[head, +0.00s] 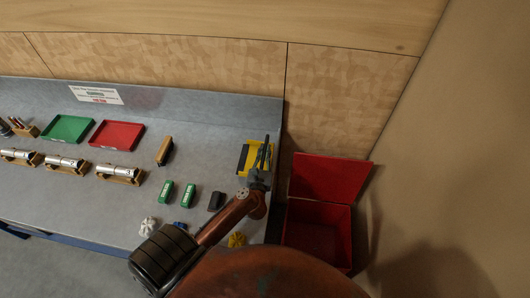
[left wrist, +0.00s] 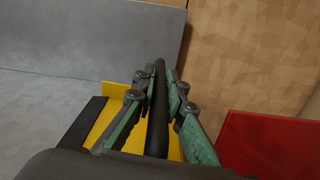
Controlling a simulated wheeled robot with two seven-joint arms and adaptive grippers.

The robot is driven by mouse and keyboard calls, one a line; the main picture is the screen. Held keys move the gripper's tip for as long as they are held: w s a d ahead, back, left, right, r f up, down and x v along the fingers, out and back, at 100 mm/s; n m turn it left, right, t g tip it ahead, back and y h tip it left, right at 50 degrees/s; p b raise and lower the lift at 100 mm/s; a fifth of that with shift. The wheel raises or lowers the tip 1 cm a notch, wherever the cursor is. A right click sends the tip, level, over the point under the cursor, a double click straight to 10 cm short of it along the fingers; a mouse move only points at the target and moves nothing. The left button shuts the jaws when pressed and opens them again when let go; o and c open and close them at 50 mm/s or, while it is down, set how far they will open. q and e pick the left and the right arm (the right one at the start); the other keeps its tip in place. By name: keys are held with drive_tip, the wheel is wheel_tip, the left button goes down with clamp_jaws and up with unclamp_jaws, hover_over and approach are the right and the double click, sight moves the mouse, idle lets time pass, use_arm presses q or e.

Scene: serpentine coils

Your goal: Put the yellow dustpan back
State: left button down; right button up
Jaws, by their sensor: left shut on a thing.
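The yellow dustpan (head: 253,153) is at the right end of the grey bench, near the back panel, with a dark strip along its left edge. It also shows in the left wrist view (left wrist: 112,112), below the fingers. My left gripper (head: 263,158) is over the dustpan's right part and hides some of it. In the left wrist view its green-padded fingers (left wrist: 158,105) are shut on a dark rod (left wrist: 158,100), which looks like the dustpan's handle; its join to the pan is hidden. Whether the pan touches the bench is unclear. My right gripper is not in view.
A red bin (head: 318,208) with its lid raised stands right of the bench. A brush (head: 165,151), green boxes (head: 189,195) and a dark block (head: 216,201) lie left of the gripper. Green (head: 68,129) and red (head: 116,135) trays lie farther left.

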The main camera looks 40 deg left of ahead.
sight(262, 168)
use_arm(q)
drive_tip(key=shift+f, duration=0.2)
drive_tip(key=shift+f, duration=0.5)
drive_tip(key=c, duration=2)
unclamp_jaws()
drive_tip(key=shift+r, duration=0.3)
drive_tip(key=b+v, duration=0.1)
drive_tip(key=v, duration=0.5)
drive_tip(key=b+v, duration=0.1)
drive_tip(key=v, duration=0.5)
drive_tip(key=shift+r, duration=0.2)
